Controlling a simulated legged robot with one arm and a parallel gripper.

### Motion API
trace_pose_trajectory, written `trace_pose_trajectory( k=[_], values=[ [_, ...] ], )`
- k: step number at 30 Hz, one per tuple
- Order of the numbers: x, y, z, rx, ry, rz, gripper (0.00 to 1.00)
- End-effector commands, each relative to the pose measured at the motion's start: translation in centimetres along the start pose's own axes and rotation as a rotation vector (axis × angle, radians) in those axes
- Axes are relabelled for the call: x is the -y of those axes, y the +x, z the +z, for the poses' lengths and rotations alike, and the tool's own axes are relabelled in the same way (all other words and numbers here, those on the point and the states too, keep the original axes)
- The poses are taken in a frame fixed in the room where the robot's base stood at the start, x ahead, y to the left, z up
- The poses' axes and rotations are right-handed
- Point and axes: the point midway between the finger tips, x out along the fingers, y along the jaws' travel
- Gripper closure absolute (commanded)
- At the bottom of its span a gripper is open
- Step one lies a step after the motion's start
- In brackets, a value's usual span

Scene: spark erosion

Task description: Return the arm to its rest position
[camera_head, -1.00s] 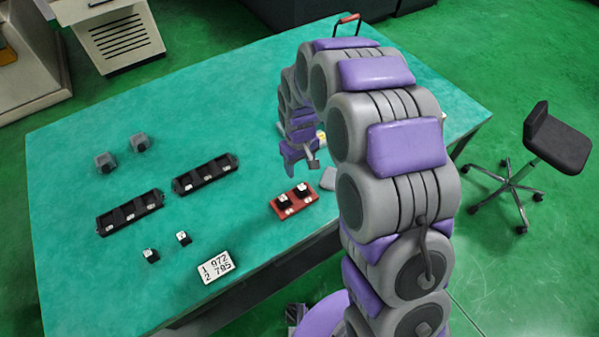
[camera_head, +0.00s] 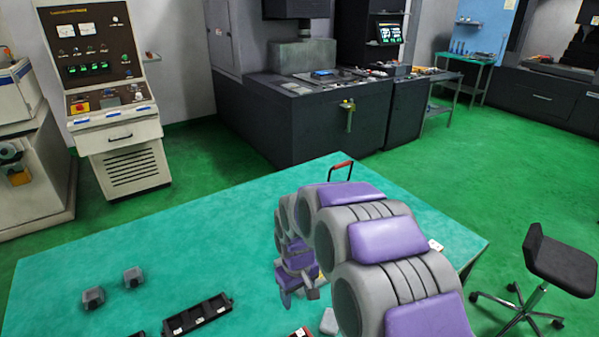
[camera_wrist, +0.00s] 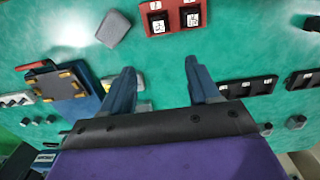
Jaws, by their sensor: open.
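My arm arches up over the green table (camera_head: 190,235) in the head view, its grey and purple links bending down at the far end. My gripper (camera_head: 298,292) hangs above the table, partly hidden by my own links. In the wrist view, my gripper (camera_wrist: 160,72) shows two blue-grey fingers spread apart. Nothing is between them but the table top and part of a pale item beyond the left finger.
In the wrist view a red holder (camera_wrist: 172,12) carries two black blocks, near a grey block (camera_wrist: 113,28) and a blue-and-black item (camera_wrist: 65,88). A black tray (camera_head: 197,316) and grey blocks lie left. A black stool (camera_head: 560,262) stands right.

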Motion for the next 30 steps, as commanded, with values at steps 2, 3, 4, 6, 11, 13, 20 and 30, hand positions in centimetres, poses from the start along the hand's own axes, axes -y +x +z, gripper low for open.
trace_pose_trajectory(
  k=[2,3,4,6,11,13,20,30],
  values=[
    [-0.1,-0.6,0.6,0.0,0.01,-0.001,0.39],
    [-0.2,-1.1,1.2,0.002,0.02,-0.002,0.39],
    [-0.3,-1.5,1.8,0.005,0.028,-0.004,0.39],
    [-0.4,-2.8,3.4,0.01,0.053,-0.006,0.39],
    [-0.7,-6.2,8.6,0.027,0.132,-0.013,0.39],
    [-0.6,-7.5,10.8,0.035,0.169,-0.017,0.39],
    [0.4,-10.6,18.7,0.07,0.29,-0.026,0.39],
    [3.5,-12.8,30.0,0.12,0.483,-0.04,0.39]
  ],
)
